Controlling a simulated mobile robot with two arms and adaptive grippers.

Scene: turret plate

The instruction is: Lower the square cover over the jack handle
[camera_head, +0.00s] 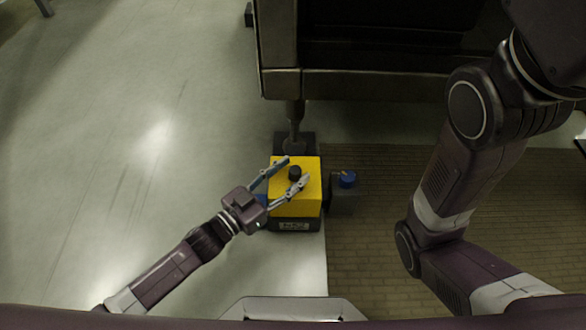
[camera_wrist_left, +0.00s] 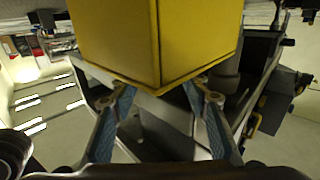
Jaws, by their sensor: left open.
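The yellow square cover (camera_head: 309,201) sits over a dark base (camera_head: 293,225) with a small label, below centre in the head view. A black knob (camera_head: 295,172) stands on its top. My left gripper (camera_head: 294,169) is open, its two fingers reaching over the cover from the left with the knob between them as seen from above. Whether the fingers touch the knob cannot be told. In the left wrist view the cover (camera_wrist_left: 160,40) fills the upper middle, past the spread fingers (camera_wrist_left: 158,97). The jack handle is not distinguishable. My right gripper is out of view.
A dark block with a blue cap (camera_head: 347,179) stands right of the cover. A dark machine frame (camera_head: 340,85) with a vertical post (camera_head: 296,115) is behind it. A brown grated mat (camera_head: 375,245) covers the right floor; my right arm is above it. The left floor is clear.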

